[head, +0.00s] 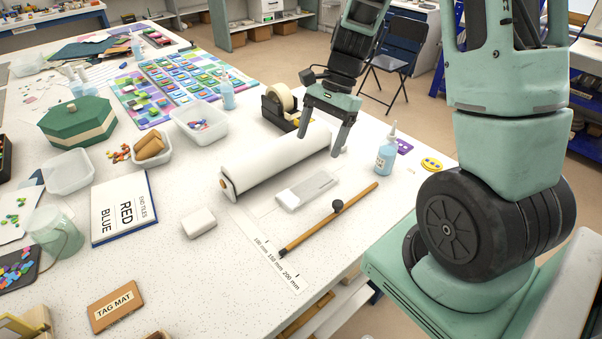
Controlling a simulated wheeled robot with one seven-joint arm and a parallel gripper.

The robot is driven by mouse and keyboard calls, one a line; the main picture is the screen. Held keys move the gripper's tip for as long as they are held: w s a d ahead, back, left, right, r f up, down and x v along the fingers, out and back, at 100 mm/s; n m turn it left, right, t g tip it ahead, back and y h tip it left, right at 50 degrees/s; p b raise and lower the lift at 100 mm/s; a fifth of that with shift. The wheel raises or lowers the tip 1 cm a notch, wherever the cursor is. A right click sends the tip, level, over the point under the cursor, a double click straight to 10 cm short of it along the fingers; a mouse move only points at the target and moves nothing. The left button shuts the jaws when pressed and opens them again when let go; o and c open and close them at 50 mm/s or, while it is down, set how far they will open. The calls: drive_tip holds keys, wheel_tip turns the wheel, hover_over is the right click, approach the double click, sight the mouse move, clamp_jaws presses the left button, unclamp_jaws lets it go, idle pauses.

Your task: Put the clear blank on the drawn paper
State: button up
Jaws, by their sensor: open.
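A clear blank (307,189), a flat see-through rectangle with a pale whitish left end, lies on the white worktop in front of a thick white paper roll (275,160). Pale paper (264,207) with faint lines shows left of the blank. I cannot tell where its edges run or whether the blank rests partly on it.
A wooden bar (328,219) with a black knob lies in front of the blank, beside a printed millimetre strip (272,258). A blue bottle (386,154) stands at right and a tape dispenser (281,106) behind the roll. A white block (199,223) lies left.

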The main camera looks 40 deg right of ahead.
drive_tip(key=s+a+r+n+g+h, duration=0.1)
drive_tip(key=s+a+r+n, duration=0.15)
drive_tip(key=a+n, duration=0.45)
drive_tip(key=s+a+r+n+h, duration=0.15)
drive_tip(key=s+a+n, duration=0.3)
drive_tip(key=a, duration=0.55)
drive_tip(key=s+a+r+n+t+h, duration=0.1)
drive_tip(key=s+a+r+n, duration=0.1)
drive_tip(key=s+a+n, duration=0.6)
drive_tip(key=shift+s+n, duration=1.45)
drive_tip(key=shift+n, duration=0.7)
drive_tip(key=shift+h, duration=0.25)
